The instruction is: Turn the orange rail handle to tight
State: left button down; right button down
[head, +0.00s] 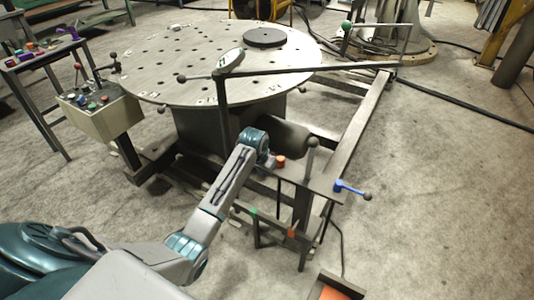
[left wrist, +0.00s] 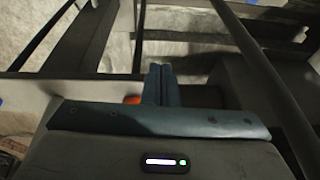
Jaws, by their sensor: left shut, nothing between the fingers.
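An orange hub (head: 280,161), which I take to be the rail handle, sits on the dark rail just right of my left gripper in the head view. Its lever arm cannot be made out. My left gripper (head: 268,163) is low over the rail beside the hub, small and partly hidden by my wrist. In the left wrist view its two fingers (left wrist: 160,82) are shut together and empty. A bit of orange (left wrist: 132,99) shows just left of the fingers, mostly hidden by the gripper body. Contact cannot be told. My right gripper is not in view.
A blue handle (head: 351,189) with a ball end is to the right on the rail frame. A grey ball lever (head: 312,144) stands close to the orange hub. A round perforated table (head: 185,65) and a dark boom (head: 310,69) are behind. A control box (head: 103,117) stands left.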

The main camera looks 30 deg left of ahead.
pick_arm(q)
jog(key=w+a+r, duration=0.3)
jog(key=w+r, duration=0.6)
jog(key=r, duration=0.2)
jog(key=shift+w+h, duration=0.3)
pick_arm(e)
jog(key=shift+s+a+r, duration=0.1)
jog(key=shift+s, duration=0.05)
pick_arm(q)
jog(key=shift+d, duration=0.1)
